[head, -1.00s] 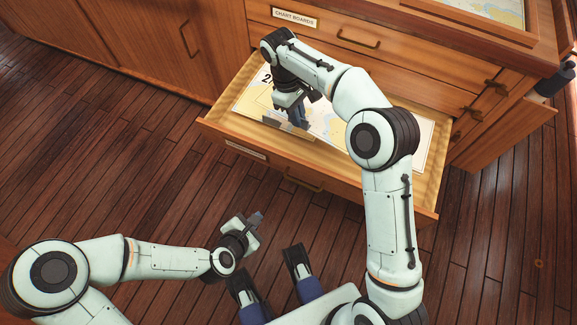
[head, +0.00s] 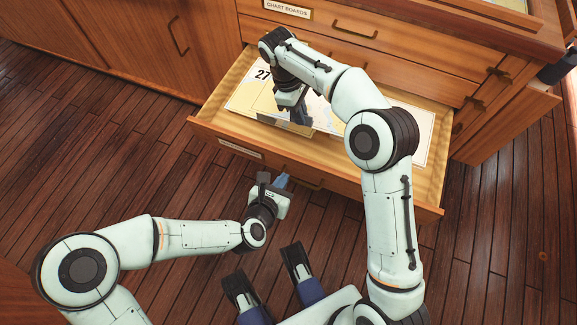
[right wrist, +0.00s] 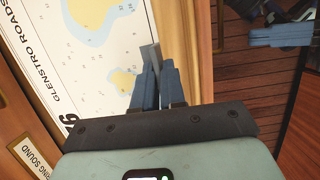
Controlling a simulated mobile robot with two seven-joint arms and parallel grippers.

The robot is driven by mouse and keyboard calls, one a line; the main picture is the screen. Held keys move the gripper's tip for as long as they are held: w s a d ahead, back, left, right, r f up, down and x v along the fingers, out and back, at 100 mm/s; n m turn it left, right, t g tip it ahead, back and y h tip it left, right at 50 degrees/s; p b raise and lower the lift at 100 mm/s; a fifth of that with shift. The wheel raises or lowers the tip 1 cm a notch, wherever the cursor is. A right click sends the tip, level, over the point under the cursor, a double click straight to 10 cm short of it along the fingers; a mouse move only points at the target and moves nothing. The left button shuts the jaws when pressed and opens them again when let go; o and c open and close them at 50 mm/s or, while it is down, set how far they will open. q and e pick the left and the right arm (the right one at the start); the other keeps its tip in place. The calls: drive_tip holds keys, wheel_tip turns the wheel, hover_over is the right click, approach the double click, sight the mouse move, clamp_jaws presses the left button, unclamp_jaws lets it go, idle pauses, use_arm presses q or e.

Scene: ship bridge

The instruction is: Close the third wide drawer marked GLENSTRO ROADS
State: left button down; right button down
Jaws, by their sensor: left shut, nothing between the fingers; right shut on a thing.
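The open wide drawer (head: 217,131) sticks out from the wooden cabinet, with a chart (head: 245,97) lying inside. In the right wrist view that chart (right wrist: 97,50) reads GLENSTRO ROADS. The drawer front carries a label plate (head: 240,148), too small to read, and a handle (head: 305,180) partly behind my left gripper. My right gripper (head: 301,118) is inside the drawer, pointing down over the chart. Its fingers (right wrist: 153,75) are shut on a thin grey piece (right wrist: 149,54), which I cannot identify. My left gripper (head: 279,182) is shut and empty, close before the drawer front; contact is unclear.
Above is a shut drawer marked CHART BOARDS (head: 287,9). A plate ending RING SOUND (right wrist: 37,157) shows at the left in the wrist view. Small side drawers with dark handles (head: 475,103) stand at the right. The plank floor (head: 90,180) before the cabinet is clear.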

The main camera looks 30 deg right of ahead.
sight(294, 160)
use_arm(q)
drive_tip(key=w+d, duration=0.3)
drive_tip(key=shift+w+d+f, duration=0.15)
drive_tip(key=shift+d+f, duration=0.1)
drive_tip(key=shift+d, duration=0.15)
use_arm(e)
drive_tip(key=shift+f, duration=0.4)
